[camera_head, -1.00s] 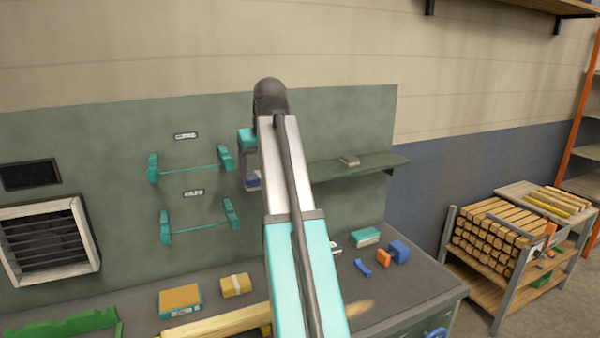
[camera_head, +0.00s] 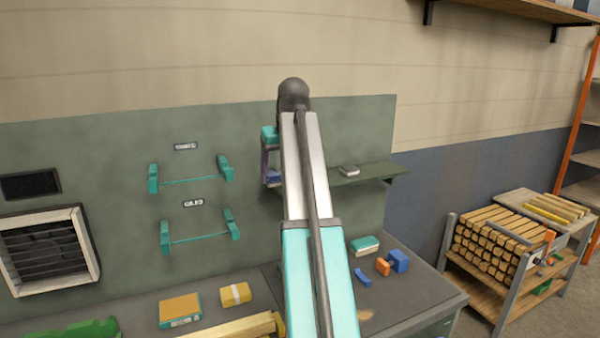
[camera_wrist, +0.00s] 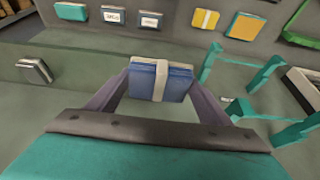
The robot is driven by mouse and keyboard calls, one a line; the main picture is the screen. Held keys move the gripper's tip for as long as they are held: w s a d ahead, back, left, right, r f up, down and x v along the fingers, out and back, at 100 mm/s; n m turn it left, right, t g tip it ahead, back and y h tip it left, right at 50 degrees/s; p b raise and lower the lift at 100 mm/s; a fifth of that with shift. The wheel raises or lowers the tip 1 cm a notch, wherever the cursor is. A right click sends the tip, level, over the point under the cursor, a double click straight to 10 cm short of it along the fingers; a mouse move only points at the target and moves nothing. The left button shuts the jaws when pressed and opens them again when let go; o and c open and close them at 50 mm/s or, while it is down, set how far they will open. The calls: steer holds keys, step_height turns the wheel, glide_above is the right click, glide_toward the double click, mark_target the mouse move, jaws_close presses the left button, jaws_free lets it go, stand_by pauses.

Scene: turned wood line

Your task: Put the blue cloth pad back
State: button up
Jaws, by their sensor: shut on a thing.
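The blue cloth pad (camera_wrist: 178,84) is a blue block with a pale band around its middle. My gripper (camera_wrist: 160,82) is shut on it in the wrist view. In the head view the pad (camera_head: 272,177) shows as a small blue patch left of my arm, held up in front of the green back panel, well above the bench. My arm hides part of my gripper (camera_head: 270,165) there.
A small shelf (camera_head: 375,172) with a grey block (camera_head: 349,171) is right of my gripper. Teal brackets (camera_head: 190,178) stick out on the left. The bench carries a teal pad (camera_head: 363,245), yellow pad (camera_head: 235,294), orange-topped pad (camera_head: 180,309) and small blue and orange blocks (camera_head: 383,267).

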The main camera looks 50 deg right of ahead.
steer(key=w+d+p, duration=0.1)
steer(key=d, duration=0.2)
steer(key=w+d+p, duration=0.1)
steer(key=d, duration=0.2)
steer(key=w+d+p, duration=0.1)
steer(key=d, duration=0.2)
steer(key=shift+w+d+f, duration=0.25)
steer(key=shift+d+f, duration=0.1)
steer(key=shift+d, duration=0.05)
steer(key=shift+w+d+f, duration=0.15)
steer(key=shift+d, duration=0.35)
steer(key=shift+w+d+p, duration=0.15)
steer(key=shift+d+p, duration=0.3)
steer(key=shift+d, duration=0.1)
steer(key=shift+f+p, duration=1)
steer(key=shift+f, duration=0.85)
steer(key=shift+f, duration=0.15)
steer(key=o, duration=0.9)
steer(key=shift+r, duration=0.25)
